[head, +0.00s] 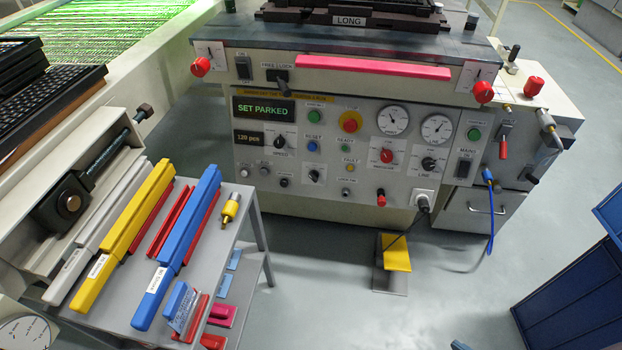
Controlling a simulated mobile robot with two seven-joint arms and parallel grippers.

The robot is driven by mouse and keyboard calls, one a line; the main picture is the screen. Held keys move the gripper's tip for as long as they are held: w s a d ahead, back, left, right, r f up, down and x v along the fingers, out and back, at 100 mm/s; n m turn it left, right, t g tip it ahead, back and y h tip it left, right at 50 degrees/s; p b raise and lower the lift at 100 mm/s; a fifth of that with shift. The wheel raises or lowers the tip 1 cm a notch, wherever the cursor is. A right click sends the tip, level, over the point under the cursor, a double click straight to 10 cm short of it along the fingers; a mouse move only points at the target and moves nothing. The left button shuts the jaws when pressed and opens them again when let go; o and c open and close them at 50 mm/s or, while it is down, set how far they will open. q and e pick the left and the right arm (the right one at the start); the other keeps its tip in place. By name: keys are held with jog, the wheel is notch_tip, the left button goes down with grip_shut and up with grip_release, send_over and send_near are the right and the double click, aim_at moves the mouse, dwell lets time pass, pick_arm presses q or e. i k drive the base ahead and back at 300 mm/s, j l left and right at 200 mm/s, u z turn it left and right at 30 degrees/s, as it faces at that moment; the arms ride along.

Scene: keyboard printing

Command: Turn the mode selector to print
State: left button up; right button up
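The grey control panel (345,150) of the machine stands ahead of me, with several knobs and buttons. No label reading "mode" can be made out, so I cannot tell for sure which knob is the mode selector. A small black knob (314,175) with tiny marks sits low on the panel. A black speed knob (279,142), a red knob (386,156) and another black knob (428,163) are also there. The display (264,110) reads "SET PARKED". Neither of my grippers is in view.
A grey trolley (215,262) with yellow, blue and white bars stands at the left, near the panel. A yellow foot pedal (396,252) and cables lie below the machine. A blue crate (570,295) is at the lower right. The floor (330,310) in front is clear.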

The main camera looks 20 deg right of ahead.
aim_at(314, 175)
jog(key=i+j+u, duration=0.3)
jog(key=i+j, duration=0.4)
jog(key=j, duration=0.1)
